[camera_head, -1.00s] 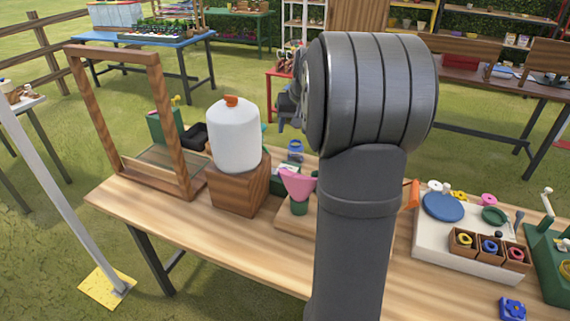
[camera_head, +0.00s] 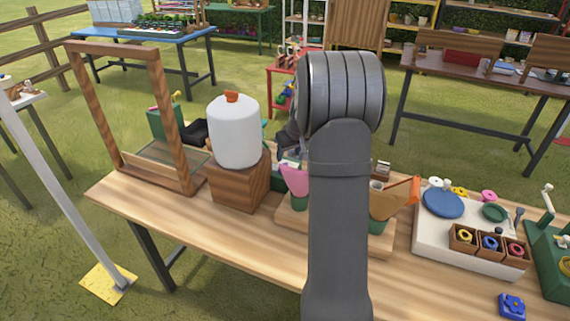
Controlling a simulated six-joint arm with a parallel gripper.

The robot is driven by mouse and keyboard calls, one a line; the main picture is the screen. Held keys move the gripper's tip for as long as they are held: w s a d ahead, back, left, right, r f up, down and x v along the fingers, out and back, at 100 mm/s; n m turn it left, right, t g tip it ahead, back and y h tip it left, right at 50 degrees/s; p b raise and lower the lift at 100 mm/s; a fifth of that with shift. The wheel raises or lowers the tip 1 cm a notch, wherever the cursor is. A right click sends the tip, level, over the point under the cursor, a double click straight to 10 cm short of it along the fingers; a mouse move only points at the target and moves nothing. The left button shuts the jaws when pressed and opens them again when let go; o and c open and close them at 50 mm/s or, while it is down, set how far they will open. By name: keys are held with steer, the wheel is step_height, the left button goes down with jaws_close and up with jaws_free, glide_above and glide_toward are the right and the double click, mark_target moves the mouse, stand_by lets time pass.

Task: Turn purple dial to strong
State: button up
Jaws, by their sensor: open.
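I cannot make out a purple dial for certain; my arm covers the middle of the table. A small blue-violet flower-shaped piece (camera_head: 512,306) lies flat at the table's front right, but I cannot tell whether it is a dial. My gripper's fingers are hidden behind my raised arm. Only a dark part of my wrist shows left of the arm, above the back of the wooden table (camera_head: 240,238).
A white jug (camera_head: 235,135) stands on a wooden block beside a wooden frame (camera_head: 88,105). A pink funnel (camera_head: 295,178) and an orange-brown funnel (camera_head: 393,203) flank my arm. At right is a white tray (camera_head: 430,248) with small boxes. The table's front left is bare.

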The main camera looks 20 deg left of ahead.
mark_target(284, 166)
steer(key=x, duration=0.7)
steer(key=shift+a+f, duration=0.1)
steer(key=c, duration=1)
steer(key=shift+m, duration=0.5)
steer(key=o, duration=1)
steer(key=v, duration=1.7)
steer(key=shift+s+r, duration=0.2)
steer(key=shift+s, duration=0.05)
